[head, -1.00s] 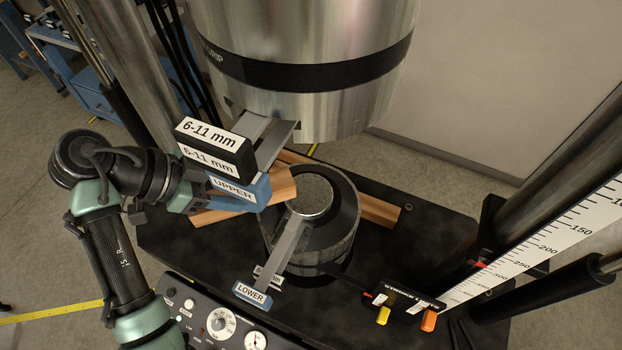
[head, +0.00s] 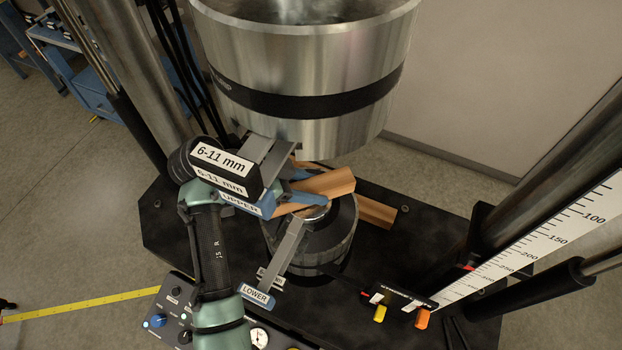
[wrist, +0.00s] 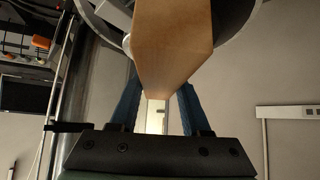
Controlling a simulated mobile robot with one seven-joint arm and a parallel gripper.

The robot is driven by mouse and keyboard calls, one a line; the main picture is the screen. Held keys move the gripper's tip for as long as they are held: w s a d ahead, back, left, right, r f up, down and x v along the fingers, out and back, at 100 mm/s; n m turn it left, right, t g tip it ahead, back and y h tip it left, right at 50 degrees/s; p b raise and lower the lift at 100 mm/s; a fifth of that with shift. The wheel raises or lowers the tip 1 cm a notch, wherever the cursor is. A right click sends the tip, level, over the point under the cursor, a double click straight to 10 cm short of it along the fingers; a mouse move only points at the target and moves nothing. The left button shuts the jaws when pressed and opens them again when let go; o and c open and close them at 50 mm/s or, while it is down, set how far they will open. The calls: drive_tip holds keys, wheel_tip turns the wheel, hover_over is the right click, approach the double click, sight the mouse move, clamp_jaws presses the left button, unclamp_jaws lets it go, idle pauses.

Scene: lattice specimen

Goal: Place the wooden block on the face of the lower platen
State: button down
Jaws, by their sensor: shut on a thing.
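The wooden block (head: 328,183) is in my gripper, lying across the platen area in the head view. In the wrist view the block (wrist: 172,45) reaches away from between two blue fingers. My gripper (wrist: 160,95) is shut on it; in the head view it (head: 306,192) is partly behind the UPPER handle. I cannot tell whether the block touches the face.
The large steel upper cylinder (head: 310,85) hangs just above and behind the block. The UPPER handle (head: 247,205) and the LOWER handle (head: 257,296) stick out toward me. Another piece of wood (head: 378,213) lies behind the platen. A ruler (head: 560,233) stands at right.

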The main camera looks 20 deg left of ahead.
drive_tip(key=shift+f, duration=0.15)
drive_tip(key=shift+c, duration=1.8)
unclamp_jaws()
drive_tip(key=b+v, duration=0.2)
drive_tip(key=v, duration=0.8)
drive_tip(key=shift+a+r, duration=0.1)
drive_tip(key=shift+r, duration=0.15)
drive_tip(key=shift+v, duration=0.8)
drive_tip(key=shift+s, duration=0.1)
